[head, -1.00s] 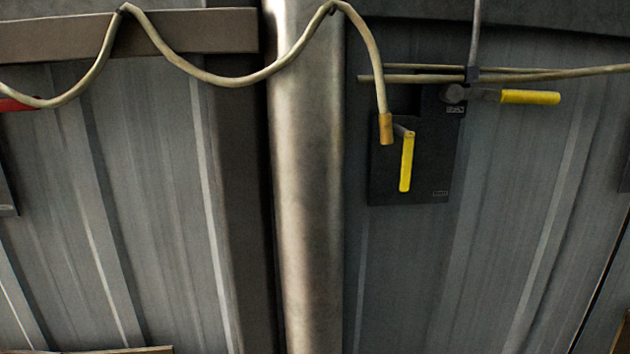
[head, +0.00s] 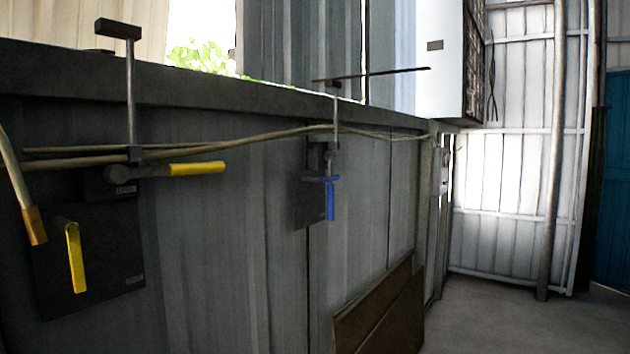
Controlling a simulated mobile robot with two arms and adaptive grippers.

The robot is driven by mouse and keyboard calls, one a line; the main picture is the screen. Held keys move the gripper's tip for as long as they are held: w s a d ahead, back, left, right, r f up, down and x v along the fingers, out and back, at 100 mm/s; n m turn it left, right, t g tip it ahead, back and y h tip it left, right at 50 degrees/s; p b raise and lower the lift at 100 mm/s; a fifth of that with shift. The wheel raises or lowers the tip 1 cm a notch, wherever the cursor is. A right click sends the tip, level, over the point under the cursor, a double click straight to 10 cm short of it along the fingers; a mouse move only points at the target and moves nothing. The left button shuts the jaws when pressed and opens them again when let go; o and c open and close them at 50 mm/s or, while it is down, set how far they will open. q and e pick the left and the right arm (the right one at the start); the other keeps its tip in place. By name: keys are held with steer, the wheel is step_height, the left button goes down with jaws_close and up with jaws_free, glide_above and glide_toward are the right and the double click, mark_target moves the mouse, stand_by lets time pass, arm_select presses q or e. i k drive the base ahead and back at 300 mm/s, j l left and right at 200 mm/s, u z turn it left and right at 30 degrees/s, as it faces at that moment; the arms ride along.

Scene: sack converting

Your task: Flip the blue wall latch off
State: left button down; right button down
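A blue-handled latch (head: 331,200) hangs on a dark plate (head: 309,205) on the grey metal wall, right of the middle in the head view. One blue handle part points down, and a short blue part (head: 315,179) lies level above it. The latch is some way off along the wall and looks small, so its finer details are hard to tell. Neither of my grippers shows in the view.
Nearer on the left, a yellow handle (head: 197,169) points right and another yellow handle (head: 75,258) hangs down. A cable (head: 250,137) runs along the wall. A brown board (head: 382,310) leans at the wall's foot. Floor (head: 500,310) is open at right.

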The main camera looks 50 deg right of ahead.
mark_target(322, 180)
steer(key=i+l+z, duration=0.2)
steer(key=z, duration=0.2)
steer(key=i+l+z, duration=0.1)
steer(key=i+z, duration=0.3)
steer(key=k+z, duration=0.1)
steer(key=z, duration=0.95)
